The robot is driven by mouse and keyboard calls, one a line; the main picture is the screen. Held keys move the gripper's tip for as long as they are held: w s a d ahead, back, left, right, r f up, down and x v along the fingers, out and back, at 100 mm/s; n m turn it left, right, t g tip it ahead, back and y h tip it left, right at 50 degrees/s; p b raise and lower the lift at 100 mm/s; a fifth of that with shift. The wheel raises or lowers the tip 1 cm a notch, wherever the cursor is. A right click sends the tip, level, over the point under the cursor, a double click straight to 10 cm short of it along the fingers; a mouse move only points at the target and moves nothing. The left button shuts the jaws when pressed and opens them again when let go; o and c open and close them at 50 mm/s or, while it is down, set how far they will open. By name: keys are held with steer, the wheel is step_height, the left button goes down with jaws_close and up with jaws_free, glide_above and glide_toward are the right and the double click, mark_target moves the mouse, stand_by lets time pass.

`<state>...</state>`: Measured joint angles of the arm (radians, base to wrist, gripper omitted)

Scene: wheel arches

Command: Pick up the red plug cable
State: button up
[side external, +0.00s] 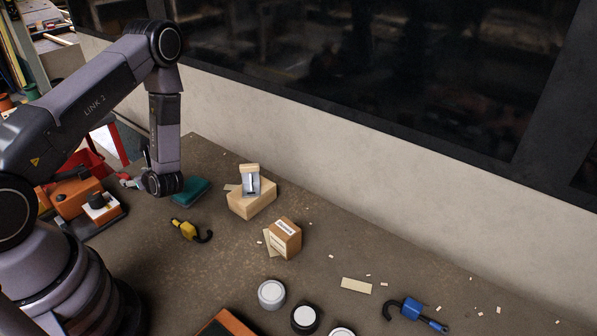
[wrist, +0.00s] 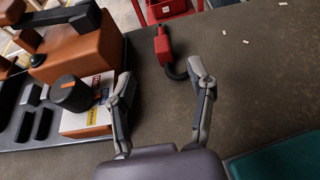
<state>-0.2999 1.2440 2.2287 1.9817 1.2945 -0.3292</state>
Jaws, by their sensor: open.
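The red plug cable (wrist: 164,46) lies on the table in the wrist view, with a red plug body and a short dark curved cable end. My gripper (wrist: 160,88) is open and empty, and the cable lies just beyond its fingertips, between their lines. In the side view my gripper (side external: 130,182) hangs low at the table's left end, and the red plug cable is hard to make out there behind the arm and gripper.
An orange machine (wrist: 85,45) on a dark tray stands left of my fingers. A teal item (side external: 190,191) lies to the right. A yellow plug cable (side external: 186,229), a blue plug cable (side external: 412,309), boxes (side external: 285,239) and round tins (side external: 271,293) sit farther off. A red bin (wrist: 165,8) is beyond.

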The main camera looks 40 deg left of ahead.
mark_target(124, 175)
steer(key=x, duration=1.1)
steer(key=shift+d+f, duration=0.1)
steer(key=shift+f, duration=0.1)
jaws_close()
steer(key=shift+r, duration=0.15)
